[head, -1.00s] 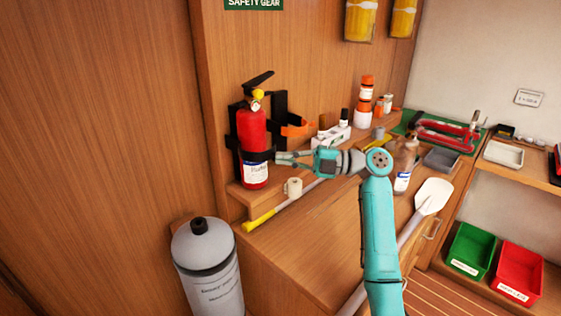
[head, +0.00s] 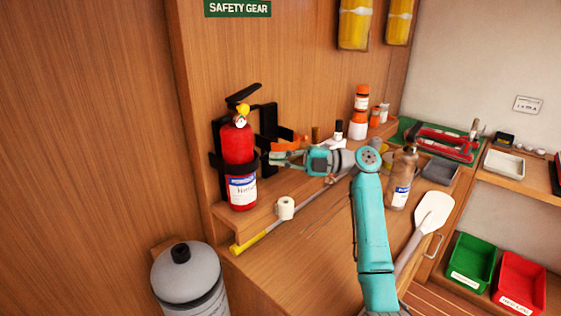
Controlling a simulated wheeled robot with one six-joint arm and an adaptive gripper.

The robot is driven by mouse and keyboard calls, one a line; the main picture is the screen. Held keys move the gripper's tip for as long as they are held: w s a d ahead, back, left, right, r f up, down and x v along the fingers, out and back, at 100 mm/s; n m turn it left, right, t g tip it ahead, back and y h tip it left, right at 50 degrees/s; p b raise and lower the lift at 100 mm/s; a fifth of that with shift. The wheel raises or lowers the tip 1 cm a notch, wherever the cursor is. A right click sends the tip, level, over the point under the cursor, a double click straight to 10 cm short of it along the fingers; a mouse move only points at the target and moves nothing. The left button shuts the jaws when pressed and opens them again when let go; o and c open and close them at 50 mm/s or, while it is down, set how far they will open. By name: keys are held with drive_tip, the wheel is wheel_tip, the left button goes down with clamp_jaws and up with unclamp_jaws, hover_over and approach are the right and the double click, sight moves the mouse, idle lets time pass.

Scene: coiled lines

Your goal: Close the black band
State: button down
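The black band (head: 221,164) runs round the lower half of the red fire extinguisher (head: 238,143), which stands upright against the wooden wall. It shows at both sides and across the front, just above the label. Whether its end is fastened is too small to tell. My gripper (head: 273,159) points left, just right of the extinguisher and level with the band. Its fingertips look close to the band's right side, with a small gap in the picture. I see nothing held, but the finger opening is too small to judge.
An orange band (head: 287,138) on a black bracket (head: 269,121) is behind my gripper. A white roll (head: 285,208) and a yellow-ended pole (head: 243,245) lie in front on the bench. A grey cylinder (head: 188,278) stands at front left. Bottles (head: 402,178) stand to the right.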

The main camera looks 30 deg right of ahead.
drive_tip(key=shift+w+d, duration=0.15)
drive_tip(key=shift+w, duration=0.45)
drive_tip(key=shift+w, duration=0.25)
drive_tip(key=shift+s, duration=0.15)
